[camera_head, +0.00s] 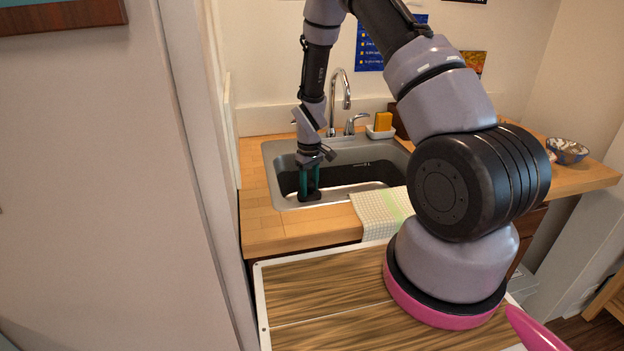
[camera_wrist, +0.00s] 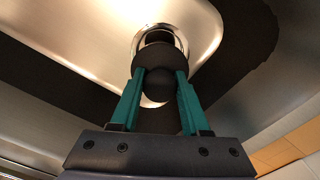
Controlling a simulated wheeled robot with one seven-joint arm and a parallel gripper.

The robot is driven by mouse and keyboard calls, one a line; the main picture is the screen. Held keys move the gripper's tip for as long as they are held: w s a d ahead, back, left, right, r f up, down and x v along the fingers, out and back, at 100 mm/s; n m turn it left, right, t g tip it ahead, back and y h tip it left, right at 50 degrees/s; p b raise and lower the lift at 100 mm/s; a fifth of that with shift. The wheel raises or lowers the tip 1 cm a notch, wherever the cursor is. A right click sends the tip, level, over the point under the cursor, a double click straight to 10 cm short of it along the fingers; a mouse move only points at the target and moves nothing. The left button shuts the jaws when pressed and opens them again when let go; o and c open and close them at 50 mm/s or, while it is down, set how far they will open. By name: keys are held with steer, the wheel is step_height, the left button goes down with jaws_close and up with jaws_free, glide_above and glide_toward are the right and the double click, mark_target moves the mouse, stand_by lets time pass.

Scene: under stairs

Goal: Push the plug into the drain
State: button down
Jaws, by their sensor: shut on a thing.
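My gripper (camera_head: 310,190) reaches down into the metal sink (camera_head: 280,163) at its near left part. In the wrist view my gripper (camera_wrist: 160,85) has its two teal fingers shut on the dark round plug (camera_wrist: 158,60). The drain (camera_wrist: 160,33) shows in the wrist view as a shiny metal ring with a dark opening, just beyond the plug. The plug overlaps the near part of the ring in the picture. I cannot tell whether the plug touches the drain. In the head view the plug is a small dark shape at the fingertips, and the drain is hidden.
A tall faucet (camera_head: 339,90) stands behind the sink. A checkered cloth (camera_head: 380,212) hangs over the front edge. A bowl (camera_head: 567,151) stands far right. A wall borders the left side.

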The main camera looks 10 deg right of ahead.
mark_target(310, 193)
steer(key=shift+f, duration=2.6)
steer(key=shift+f, duration=1.2)
jaws_free()
steer(key=shift+r, duration=0.15)
steer(key=shift+r, duration=2.9)
